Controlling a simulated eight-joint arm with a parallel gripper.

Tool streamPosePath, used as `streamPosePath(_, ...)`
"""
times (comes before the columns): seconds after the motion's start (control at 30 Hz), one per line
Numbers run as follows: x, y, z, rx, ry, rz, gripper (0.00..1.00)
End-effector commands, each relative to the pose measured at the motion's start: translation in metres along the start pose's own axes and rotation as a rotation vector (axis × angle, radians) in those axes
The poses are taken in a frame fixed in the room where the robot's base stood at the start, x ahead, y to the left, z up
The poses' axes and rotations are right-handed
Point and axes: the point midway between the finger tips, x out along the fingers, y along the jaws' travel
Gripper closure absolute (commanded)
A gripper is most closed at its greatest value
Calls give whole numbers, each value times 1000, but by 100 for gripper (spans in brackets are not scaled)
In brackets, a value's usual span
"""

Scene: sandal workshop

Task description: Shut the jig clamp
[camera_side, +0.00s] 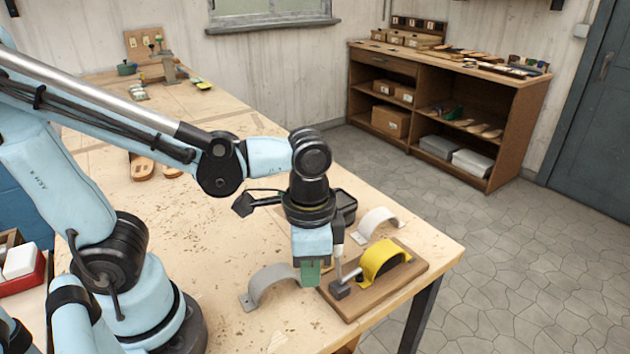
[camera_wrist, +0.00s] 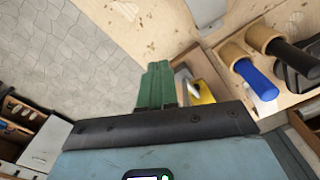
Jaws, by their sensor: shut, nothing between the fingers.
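The jig is a wooden board (camera_side: 408,277) near the table's front right corner, with a yellow curved strap form (camera_side: 382,259) on it. The clamp (camera_side: 340,289) sits at the board's left end, with a dark block and a pale rod. A grey upright bar (camera_side: 338,236) stands just right of my gripper; I cannot tell whether it is the clamp's handle. My gripper (camera_side: 310,274) points down with its green fingers shut and empty, just left of the clamp. In the wrist view the fingers (camera_wrist: 157,86) are together, with part of the yellow form (camera_wrist: 203,92) beside them. Contact with the clamp is unclear.
A grey curved strap (camera_side: 268,284) lies left of my gripper and a pale one (camera_side: 378,222) behind the board. The wrist view shows a blue-handled tool (camera_wrist: 255,78) and a black-handled one (camera_wrist: 293,57). The table (camera_side: 225,215) has free room behind.

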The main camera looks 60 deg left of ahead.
Motion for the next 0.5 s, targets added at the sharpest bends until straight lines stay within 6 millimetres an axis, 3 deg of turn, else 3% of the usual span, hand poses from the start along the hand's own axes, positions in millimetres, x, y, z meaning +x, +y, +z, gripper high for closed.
streamPosePath(0.5, -47, 4, 7, 1, 0, 0, 100)
